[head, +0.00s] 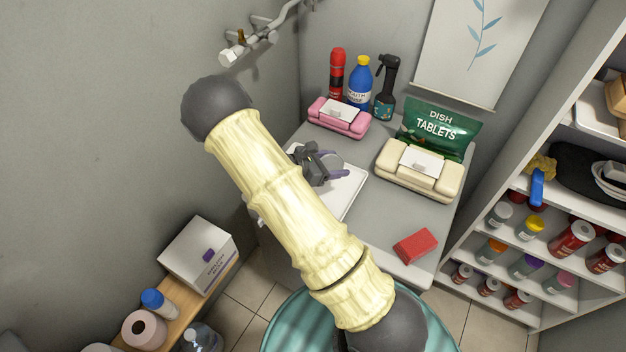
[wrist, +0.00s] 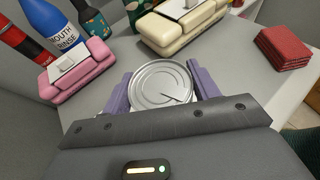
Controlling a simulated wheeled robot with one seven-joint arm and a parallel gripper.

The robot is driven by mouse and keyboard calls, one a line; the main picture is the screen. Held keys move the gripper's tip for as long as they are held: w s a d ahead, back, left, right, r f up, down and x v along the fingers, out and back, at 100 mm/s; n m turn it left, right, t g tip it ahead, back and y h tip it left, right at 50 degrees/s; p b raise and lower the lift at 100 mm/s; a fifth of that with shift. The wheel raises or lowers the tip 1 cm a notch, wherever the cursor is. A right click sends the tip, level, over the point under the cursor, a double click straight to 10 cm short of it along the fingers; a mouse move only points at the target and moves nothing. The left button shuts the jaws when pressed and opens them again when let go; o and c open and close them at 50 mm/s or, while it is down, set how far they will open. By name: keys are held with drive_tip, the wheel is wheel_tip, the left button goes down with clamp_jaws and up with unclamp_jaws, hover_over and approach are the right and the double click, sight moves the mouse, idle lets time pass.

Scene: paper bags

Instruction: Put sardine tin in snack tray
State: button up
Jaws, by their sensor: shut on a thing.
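The sardine tin (wrist: 160,84) is a round silver can with a ringed lid. In the wrist view it sits between the two purple fingers of my gripper (wrist: 160,78), which is shut on it. In the head view my gripper (head: 326,163) is over the grey counter, and the tin cannot be made out there. A white tray (head: 349,188), likely the snack tray, lies on the counter below and beside my gripper. My arm covers much of it. I cannot tell the tin's height above the surface.
On the counter (head: 385,240) are a pink wipes case (head: 338,118), a cream case (head: 420,170), a green dish tablets bag (head: 440,130), several bottles at the back and a red sponge or cloth (head: 415,246). Shelves (head: 530,250) stand at right. Counter near the red item is clear.

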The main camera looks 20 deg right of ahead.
drive_tip(key=p, duration=0.1)
hover_over(331, 191)
drive_tip(key=shift+f, duration=2.9)
drive_tip(key=shift+f+p, duration=0.65)
drive_tip(key=shift+f, duration=1.45)
drive_tip(key=shift+f, duration=0.15)
drive_tip(key=o, duration=1.1)
drive_tip(key=shift+c, duration=0.2)
